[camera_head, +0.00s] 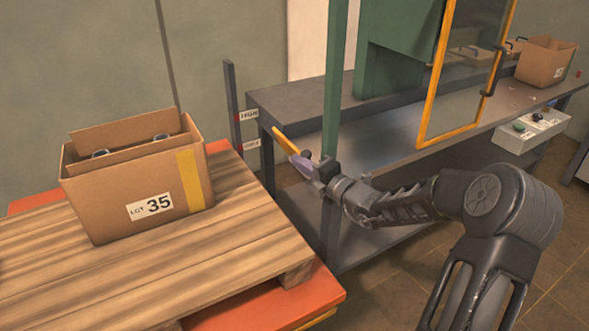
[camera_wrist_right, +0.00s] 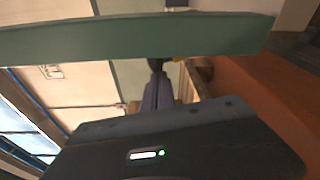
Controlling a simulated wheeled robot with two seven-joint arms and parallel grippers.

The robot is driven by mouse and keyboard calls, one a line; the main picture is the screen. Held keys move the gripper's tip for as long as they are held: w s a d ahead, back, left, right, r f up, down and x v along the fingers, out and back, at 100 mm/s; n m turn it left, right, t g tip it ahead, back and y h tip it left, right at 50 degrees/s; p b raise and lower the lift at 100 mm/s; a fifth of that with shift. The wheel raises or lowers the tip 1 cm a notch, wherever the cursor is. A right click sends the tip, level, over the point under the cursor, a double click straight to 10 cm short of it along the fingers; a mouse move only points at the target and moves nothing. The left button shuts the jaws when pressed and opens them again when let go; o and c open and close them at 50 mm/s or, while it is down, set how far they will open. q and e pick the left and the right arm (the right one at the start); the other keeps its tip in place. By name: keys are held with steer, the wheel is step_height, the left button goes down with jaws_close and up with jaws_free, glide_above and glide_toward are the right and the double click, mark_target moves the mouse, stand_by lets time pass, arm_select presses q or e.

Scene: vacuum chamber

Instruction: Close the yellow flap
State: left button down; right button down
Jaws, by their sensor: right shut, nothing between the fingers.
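A yellow-framed clear panel (camera_head: 432,108) with a dark handle (camera_head: 492,80) hangs at the green machine (camera_head: 392,60), over the grey bench. It stands at an angle to the machine. A narrow yellow-orange piece (camera_head: 285,139) shows near the green post, just beyond my right fingertips; I cannot tell what it belongs to. My right gripper (camera_head: 299,162) is shut and empty, left of the green post and well left of the panel. Its purple-grey fingers also show in the right wrist view (camera_wrist_right: 157,92). I cannot tell whether they touch the yellow-orange piece. My left gripper is out of view.
A cardboard box (camera_head: 100,195) marked LOT 35 stands on a wooden pallet (camera_head: 245,225) at left. The green post (camera_head: 334,95) rises beside my right gripper and crosses the right wrist view (camera_wrist_right: 90,40). A control box (camera_head: 532,132) and another carton (camera_head: 545,62) are at right.

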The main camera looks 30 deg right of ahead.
mark_target(310, 156)
steer(key=shift+d, duration=0.1)
steer(key=d+r+m+p, duration=0.2)
steer(key=p, duration=0.5)
steer(key=shift+d+m, duration=0.15)
steer(key=shift+m, duration=0.15)
steer(key=shift+d+f+t+p, duration=0.1)
steer(key=shift+d+t+p, duration=0.05)
steer(key=shift+t+p, duration=0.15)
steer(key=shift+d+f, duration=0.1)
steer(key=shift+f, duration=0.1)
